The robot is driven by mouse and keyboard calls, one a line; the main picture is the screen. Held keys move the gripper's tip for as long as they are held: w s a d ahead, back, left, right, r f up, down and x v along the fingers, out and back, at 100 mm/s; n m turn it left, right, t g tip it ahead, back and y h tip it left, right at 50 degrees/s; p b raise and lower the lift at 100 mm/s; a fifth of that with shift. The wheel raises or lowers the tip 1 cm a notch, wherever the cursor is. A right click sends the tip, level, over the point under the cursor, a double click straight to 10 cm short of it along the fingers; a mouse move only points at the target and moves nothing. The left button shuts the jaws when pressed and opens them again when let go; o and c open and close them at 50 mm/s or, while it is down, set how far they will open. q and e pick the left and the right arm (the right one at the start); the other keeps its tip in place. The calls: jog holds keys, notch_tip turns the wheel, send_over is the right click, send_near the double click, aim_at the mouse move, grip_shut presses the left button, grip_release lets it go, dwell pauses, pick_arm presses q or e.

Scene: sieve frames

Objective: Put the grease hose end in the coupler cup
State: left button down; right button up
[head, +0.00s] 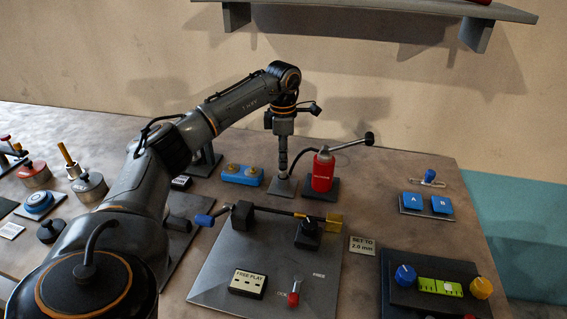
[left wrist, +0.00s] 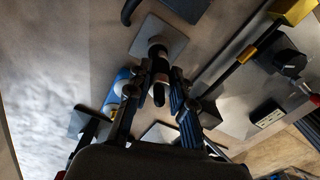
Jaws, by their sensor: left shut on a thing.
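My left gripper (head: 283,135) points straight down at the back of the bench, above a small grey square plate (head: 275,188). In the left wrist view its fingers (left wrist: 160,92) are closed around a dark upright cylinder (left wrist: 158,94), which looks like the grease hose end. The plate shows beyond it (left wrist: 172,30). A thin black hose (head: 299,155) arcs from the red grease bottle (head: 323,172) down towards this spot. The coupler cup is not clearly made out; I cannot tell whether the hose end sits in it. My right gripper is not in view.
A blue block (head: 241,175) stands close left of the plate. The bottle's black-tipped lever (head: 369,139) reaches right. In front lies a grey board (head: 222,270) with a rod. A shelf (head: 385,15) hangs above. Blue A and B blocks (head: 427,204) sit right.

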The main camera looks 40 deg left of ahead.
pick_arm(q)
jog(key=f+p, duration=0.1)
jog(key=f, duration=0.2)
jog(key=shift+w, duration=0.2)
jog(key=shift+f, duration=0.25)
jog(key=shift+f, duration=0.2)
jog(key=c, duration=1.4)
grip_release()
jog(key=shift+o, duration=1.2)
